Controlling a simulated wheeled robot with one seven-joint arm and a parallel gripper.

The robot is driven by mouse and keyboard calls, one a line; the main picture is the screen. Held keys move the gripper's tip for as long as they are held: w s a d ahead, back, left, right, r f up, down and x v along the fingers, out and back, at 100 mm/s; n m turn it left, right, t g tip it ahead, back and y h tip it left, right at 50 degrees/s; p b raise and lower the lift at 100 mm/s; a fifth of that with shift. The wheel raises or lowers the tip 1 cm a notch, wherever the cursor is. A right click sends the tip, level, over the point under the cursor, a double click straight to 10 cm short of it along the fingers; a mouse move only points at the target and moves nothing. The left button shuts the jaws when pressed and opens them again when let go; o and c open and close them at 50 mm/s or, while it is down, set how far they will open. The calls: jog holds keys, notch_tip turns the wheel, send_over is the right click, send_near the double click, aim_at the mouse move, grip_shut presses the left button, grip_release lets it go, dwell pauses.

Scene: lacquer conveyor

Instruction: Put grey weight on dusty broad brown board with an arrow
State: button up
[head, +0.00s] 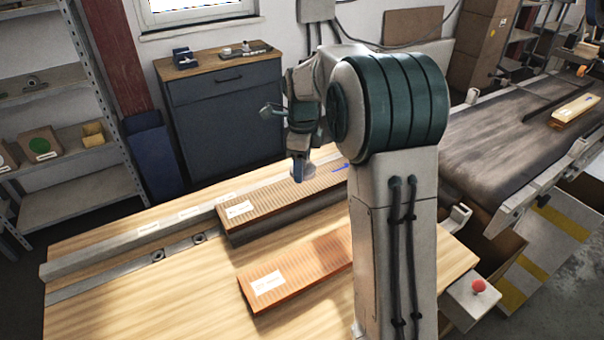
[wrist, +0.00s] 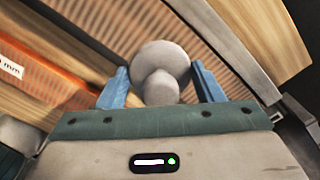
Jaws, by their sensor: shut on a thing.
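My gripper (head: 302,166) is shut on a grey weight (wrist: 160,55). In the wrist view, the two blue fingers (wrist: 162,82) stand on either side of its knob, with the round disc beyond. The weight also shows below the fingers in the head view (head: 303,179). It is over a broad, pale brown ribbed board (head: 265,206); I cannot tell whether it touches. This board has a white label near its left end and a blue arrow (head: 340,168) near the right, partly hidden by my arm. The board also shows behind the weight in the wrist view (wrist: 120,18).
A redder brown board (head: 310,262) with a label lies nearer on the wooden table (head: 150,285). A metal rail (head: 130,237) runs along the table's back. A conveyor (head: 500,135) carries a pale piece (head: 575,108) at right. A red button (head: 479,286) is at the front right.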

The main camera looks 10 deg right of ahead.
aim_at(302, 185)
jog(key=shift+f, duration=2)
jog(key=shift+f, duration=0.25)
jog(key=o, duration=1.3)
